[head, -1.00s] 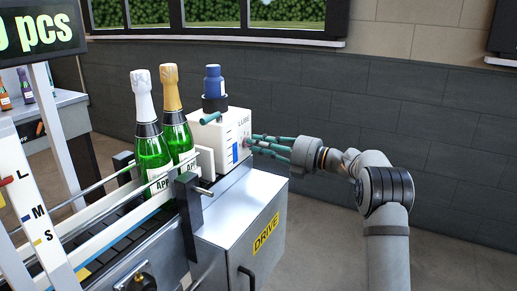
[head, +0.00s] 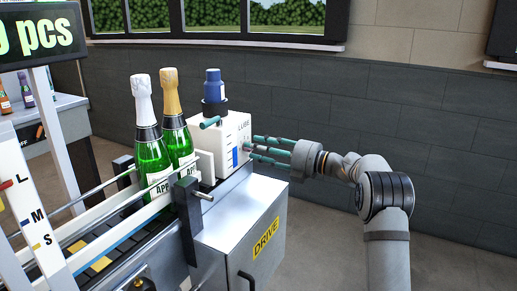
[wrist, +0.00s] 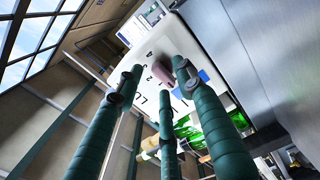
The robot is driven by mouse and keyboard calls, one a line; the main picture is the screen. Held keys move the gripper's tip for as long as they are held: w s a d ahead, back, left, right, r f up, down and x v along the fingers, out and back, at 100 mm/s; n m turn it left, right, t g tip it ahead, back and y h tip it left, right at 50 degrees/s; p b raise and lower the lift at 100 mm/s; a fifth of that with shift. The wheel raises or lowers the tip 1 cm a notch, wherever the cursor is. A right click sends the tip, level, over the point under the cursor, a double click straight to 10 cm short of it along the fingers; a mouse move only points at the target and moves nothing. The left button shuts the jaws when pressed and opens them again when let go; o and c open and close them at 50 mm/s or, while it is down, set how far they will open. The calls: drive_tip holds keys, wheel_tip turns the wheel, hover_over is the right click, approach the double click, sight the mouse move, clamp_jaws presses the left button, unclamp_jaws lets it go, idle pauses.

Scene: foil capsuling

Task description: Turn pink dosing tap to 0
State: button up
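The pink dosing tap (wrist: 162,71) shows in the wrist view on the face of the white LUBE box (wrist: 205,50), between my fingertips. The tap's setting and the scale marks around it are too small to read. My gripper (wrist: 158,78) has three green fingers spread around the tap, with gaps visible between them. I cannot tell whether any fingertip touches it. In the head view, my gripper (head: 254,148) reaches from the right to the side of the white box (head: 224,135). The tap is hardly visible there, behind the fingertips.
A blue bottle (head: 213,86) stands in a dark holder on top of the box. Two green champagne bottles (head: 150,150) stand on the conveyor to its left. A grey DRIVE cabinet (head: 230,235) is below. The floor at the right is clear.

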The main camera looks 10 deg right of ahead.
drive_tip(key=shift+d, duration=0.1)
drive_tip(key=v, duration=1.1)
drive_tip(key=shift+s+d, duration=0.25)
drive_tip(key=shift+s, duration=0.1)
drive_tip(key=x, duration=1.2)
drive_tip(key=shift+d, duration=0.1)
